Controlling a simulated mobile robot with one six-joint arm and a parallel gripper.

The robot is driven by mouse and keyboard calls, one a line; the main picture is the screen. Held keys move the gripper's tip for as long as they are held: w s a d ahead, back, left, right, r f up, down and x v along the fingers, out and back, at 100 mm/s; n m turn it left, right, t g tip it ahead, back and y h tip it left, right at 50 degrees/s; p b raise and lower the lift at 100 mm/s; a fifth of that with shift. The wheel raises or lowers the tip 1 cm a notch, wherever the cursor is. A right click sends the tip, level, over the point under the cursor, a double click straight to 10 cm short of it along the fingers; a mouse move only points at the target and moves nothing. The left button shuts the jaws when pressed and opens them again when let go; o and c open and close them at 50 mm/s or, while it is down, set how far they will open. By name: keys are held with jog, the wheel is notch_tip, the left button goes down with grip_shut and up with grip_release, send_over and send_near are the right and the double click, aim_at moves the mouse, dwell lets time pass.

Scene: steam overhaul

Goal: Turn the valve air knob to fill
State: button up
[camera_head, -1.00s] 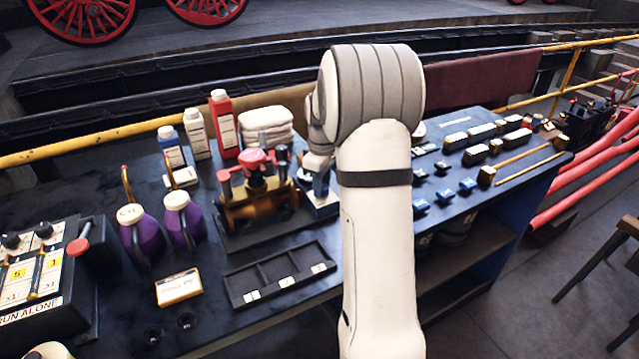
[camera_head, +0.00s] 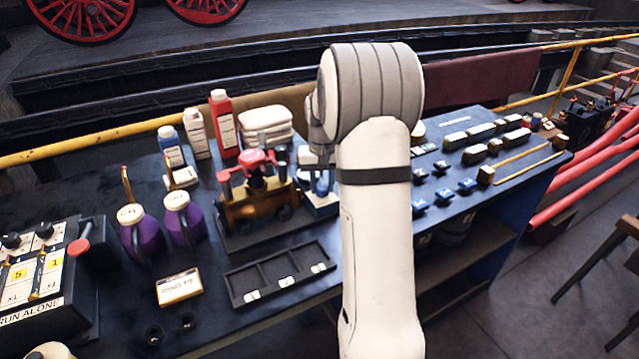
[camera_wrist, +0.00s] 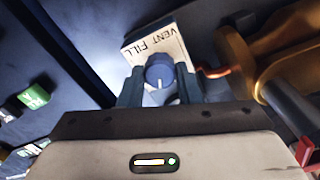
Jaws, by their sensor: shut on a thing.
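The blue round valve air knob (camera_wrist: 159,72) sits in the middle of the wrist view, with a short white line on its lower side. A cream label (camera_wrist: 160,44) marked VENT and FILL lies behind it, partly covered by the knob. My gripper (camera_wrist: 159,88) has one dark finger on each side of the knob and is shut on it. In the head view my gripper (camera_head: 321,180) is over the blue-based valve unit (camera_head: 322,208), and my arm hides part of it. The knob is not clear there.
A brass and red model engine (camera_head: 258,195) stands close left of the gripper. Folded white towels (camera_head: 266,125) and bottles (camera_head: 222,125) are behind it. A divided black tray (camera_head: 280,278) lies in front. Small blue valve-like parts (camera_head: 443,194) are to the right.

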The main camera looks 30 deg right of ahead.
aim_at(322, 187)
jog(key=m, duration=0.7)
jog(key=shift+s+f, duration=0.15)
dwell(0.6)
jog(key=o, duration=1)
jog(key=shift+c, duration=0.2)
jog(key=shift+r, duration=4.05)
